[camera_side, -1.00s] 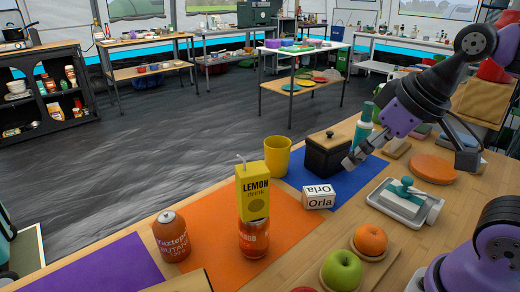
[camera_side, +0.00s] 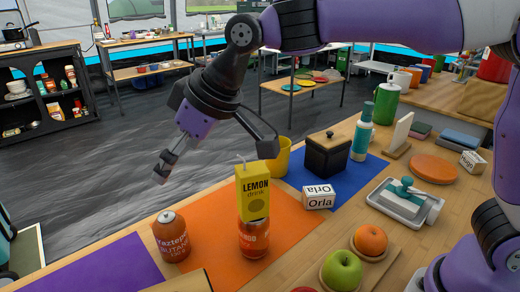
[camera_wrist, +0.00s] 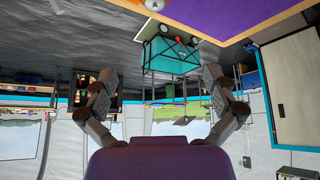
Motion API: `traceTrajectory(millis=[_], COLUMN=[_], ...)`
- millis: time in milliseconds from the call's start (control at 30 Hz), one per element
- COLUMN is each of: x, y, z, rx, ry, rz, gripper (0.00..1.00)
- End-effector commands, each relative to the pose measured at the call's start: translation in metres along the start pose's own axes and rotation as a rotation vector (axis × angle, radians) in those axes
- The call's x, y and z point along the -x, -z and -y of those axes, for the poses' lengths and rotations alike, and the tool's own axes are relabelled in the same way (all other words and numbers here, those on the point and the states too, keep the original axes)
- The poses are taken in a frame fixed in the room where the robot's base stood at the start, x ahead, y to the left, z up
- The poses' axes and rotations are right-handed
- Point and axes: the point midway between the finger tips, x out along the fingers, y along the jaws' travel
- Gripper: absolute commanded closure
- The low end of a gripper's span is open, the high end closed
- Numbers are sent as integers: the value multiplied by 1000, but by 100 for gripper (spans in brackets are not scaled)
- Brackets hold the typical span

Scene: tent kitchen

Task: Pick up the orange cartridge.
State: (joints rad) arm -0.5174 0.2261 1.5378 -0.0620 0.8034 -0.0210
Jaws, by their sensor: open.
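I cannot surely make out the cartridge in the wrist view; a round grey shape is cut off at the top edge.
A yellow lemon drink carton (camera_side: 252,192) stands on a red-orange can (camera_side: 253,238) right of the cartridge. A yellow cup (camera_side: 279,160), dark box (camera_side: 328,155) and white Orla box (camera_side: 318,197) stand farther right. A purple mat (camera_side: 100,270) lies bare at left.

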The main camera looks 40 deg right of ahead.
Motion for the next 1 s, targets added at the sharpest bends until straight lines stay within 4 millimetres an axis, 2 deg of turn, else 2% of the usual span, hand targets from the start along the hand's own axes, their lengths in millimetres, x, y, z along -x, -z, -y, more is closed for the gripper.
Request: traceTrajectory(millis=[33, 200, 367, 600, 867, 1000], x=[-11, -50, -77, -116, -140, -162], y=[-10, -36, -53, -55, -53, -50], z=[-2, -2, -2, -3, -4, -7], rx=[-4, -5, -5, -5, -6, -6], ry=[-2, -3, -4, -4, -4, -4], rz=[10, 11, 9, 7, 5, 6], gripper=[0, 0, 0, 0, 0, 0])
